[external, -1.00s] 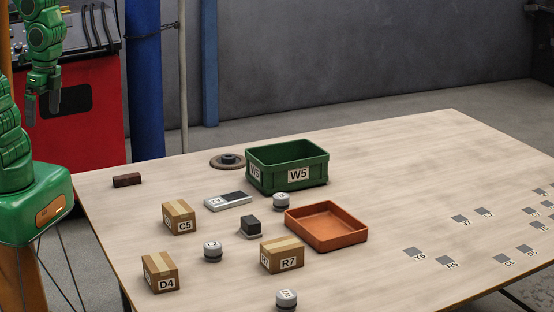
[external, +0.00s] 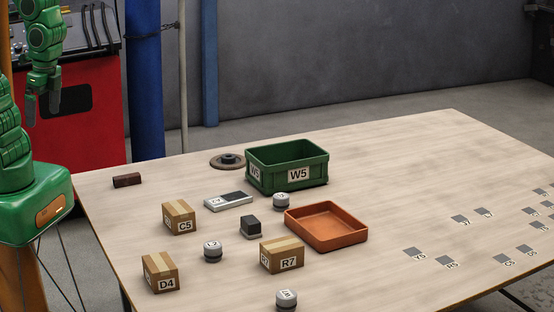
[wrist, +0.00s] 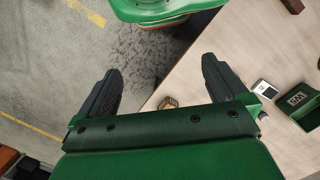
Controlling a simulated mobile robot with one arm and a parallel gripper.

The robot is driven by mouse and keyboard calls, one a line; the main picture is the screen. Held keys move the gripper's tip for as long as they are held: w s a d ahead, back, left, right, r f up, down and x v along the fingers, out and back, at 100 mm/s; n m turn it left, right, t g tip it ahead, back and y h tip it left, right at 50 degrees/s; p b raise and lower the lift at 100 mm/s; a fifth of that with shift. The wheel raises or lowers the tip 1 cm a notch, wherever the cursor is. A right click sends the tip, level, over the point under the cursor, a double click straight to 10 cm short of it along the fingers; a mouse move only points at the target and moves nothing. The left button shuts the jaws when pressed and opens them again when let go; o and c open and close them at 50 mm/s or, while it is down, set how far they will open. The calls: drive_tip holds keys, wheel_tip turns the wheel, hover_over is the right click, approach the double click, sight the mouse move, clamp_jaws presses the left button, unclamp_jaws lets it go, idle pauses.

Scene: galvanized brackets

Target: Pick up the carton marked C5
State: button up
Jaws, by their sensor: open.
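The carton marked C5 (external: 179,218) is a small brown box with a lighter tape strip. It stands upright on the left part of the wooden table (external: 400,180), in front of a flat grey and black item (external: 228,201). My gripper (external: 42,103) is open and empty, up at the left of the external view, well away from the carton. In the wrist view its two dark fingers (wrist: 160,85) are spread wide with nothing between them. A small brown box (wrist: 168,103) shows just past the gripper's edge there; its label cannot be read.
Cartons D4 (external: 161,272) and R7 (external: 282,254) stand nearer the front. A grey-lidded round container (external: 212,251) and a black block (external: 250,226) stand near C5. A green bin W5 (external: 318,172) and an orange tray (external: 327,238) lie to the right.

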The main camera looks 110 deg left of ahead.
drive_tip(key=w+d+r+n+t, duration=0.1)
drive_tip(key=w+d+r+n, duration=0.1)
drive_tip(key=w, duration=0.6)
drive_tip(key=w+d+r+n+t, duration=0.1)
drive_tip(key=w+d+r+n, duration=0.1)
drive_tip(key=w, duration=0.6)
drive_tip(key=n+t+h, duration=0.5)
drive_tip(key=n+h, duration=0.6)
drive_tip(key=n, duration=0.6)
hover_over(178, 207)
drive_tip(key=d, duration=0.5)
wheel_tip(178, 207, down, 26)
drive_tip(key=s+a+f+n+t, duration=0.1)
drive_tip(key=a+f+n, duration=0.1)
drive_tip(key=a, duration=0.1)
drive_tip(key=s+a+f+n+t+y, duration=0.1)
drive_tip(key=s+a+f+n+t, duration=0.1)
drive_tip(key=a+f, duration=0.1)
drive_tip(key=s+a+f+n+t, duration=0.2)
drive_tip(key=a+f, duration=0.1)
drive_tip(key=shift+a+f+n+y, duration=0.15)
drive_tip(key=shift+f+n+y, duration=0.15)
drive_tip(key=shift+y, duration=0.1)
drive_tip(key=shift+x, duration=3.8)
drive_tip(key=shift+a+f, duration=0.1)
drive_tip(key=shift+f, duration=0.05)
